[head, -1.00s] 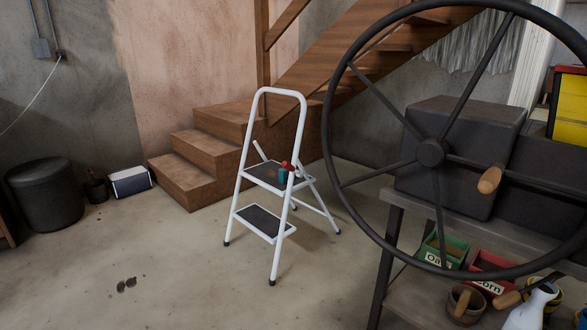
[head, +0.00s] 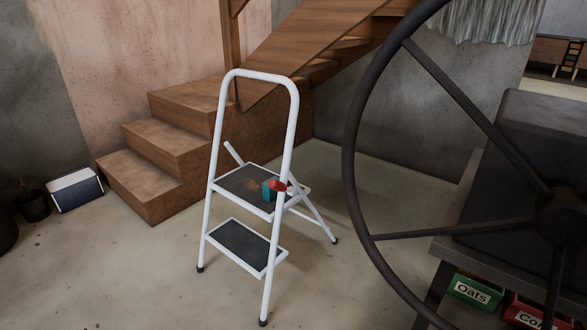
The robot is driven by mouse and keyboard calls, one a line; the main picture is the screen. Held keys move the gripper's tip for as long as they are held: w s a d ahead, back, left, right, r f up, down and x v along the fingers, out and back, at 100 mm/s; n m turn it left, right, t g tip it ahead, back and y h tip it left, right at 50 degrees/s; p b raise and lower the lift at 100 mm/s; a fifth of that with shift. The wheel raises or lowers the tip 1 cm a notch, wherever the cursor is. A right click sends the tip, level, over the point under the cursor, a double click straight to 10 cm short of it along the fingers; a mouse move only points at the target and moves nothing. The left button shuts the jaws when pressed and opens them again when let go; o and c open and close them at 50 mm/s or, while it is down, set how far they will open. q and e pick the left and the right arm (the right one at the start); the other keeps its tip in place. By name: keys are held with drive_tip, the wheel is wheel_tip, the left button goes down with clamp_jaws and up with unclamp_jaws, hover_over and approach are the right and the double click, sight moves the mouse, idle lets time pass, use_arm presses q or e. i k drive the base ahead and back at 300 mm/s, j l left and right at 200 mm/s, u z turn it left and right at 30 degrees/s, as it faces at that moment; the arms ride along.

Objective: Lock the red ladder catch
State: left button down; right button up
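A white two-step ladder (head: 290,135) with dark treads stands open on the floor in the middle of the head view. The red catch (head: 277,186) shows at the right side of its upper step, beside the right front rail. A small teal block-like thing (head: 268,192) sits right next to the red catch on the upper step. At this size I cannot tell whether the catch is locked. Neither of my grippers shows in the head view.
A large dark spoked wheel (head: 350,170) stands close on the right, with a grey bench behind it. Green (head: 472,291) and red (head: 525,312) boxes sit low there. Wooden stairs (head: 165,150) rise behind the ladder.

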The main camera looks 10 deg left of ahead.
sight(278, 186)
drive_tip(key=i+j+z, duration=0.35)
drive_tip(key=i+j, duration=0.45)
